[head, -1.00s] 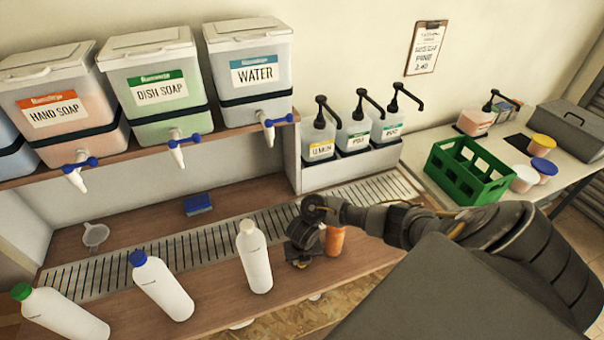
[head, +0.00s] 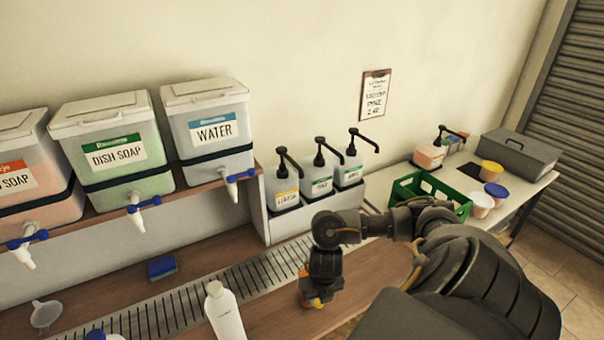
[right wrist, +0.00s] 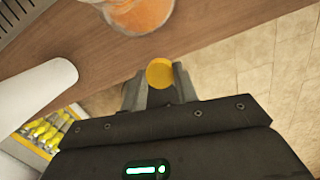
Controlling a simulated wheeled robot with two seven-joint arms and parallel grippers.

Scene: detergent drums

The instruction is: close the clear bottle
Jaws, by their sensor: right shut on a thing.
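My right gripper (head: 324,285) points down over the front of the wooden counter. In the right wrist view its fingers (right wrist: 159,84) are shut on a small round yellow cap (right wrist: 159,72). A clear container with orange contents (right wrist: 141,13), likely the clear bottle, stands on the counter at the top of that view, apart from the cap. In the head view only an orange and yellow patch shows low beside the gripper; the gripper hides the rest. My left gripper is not in view.
A white bottle (head: 225,313) stands left of the gripper; a blue-capped one is cut off at the bottom edge. A drain grate (head: 190,306) runs behind. Pump bottles (head: 318,175), a green crate (head: 405,188) and a blue sponge (head: 162,267) lie farther back. The counter's front edge drops to tiled floor.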

